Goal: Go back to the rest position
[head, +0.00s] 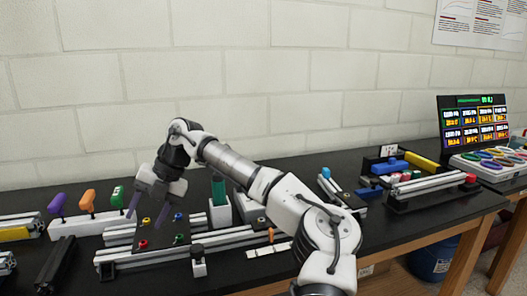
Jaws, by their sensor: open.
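My gripper (154,204) hangs at the end of my arm, pointing down over the left part of the black bench. Its two fingers are spread apart, and I see nothing between them. Below and around it is an aluminium extrusion frame (215,247) with a dark plate (163,231) that carries small red, yellow, green and blue knobs. The fingertips are close to the plate in the picture; I cannot tell whether they touch it. My forearm hides part of the bench behind it.
A white rack (88,224) with purple, orange and green handles stands left. A green block in a white holder (219,213) is just right of my gripper. Another extrusion assembly (431,190) and a screen (474,122) stand right. A blue bin (431,259) is below.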

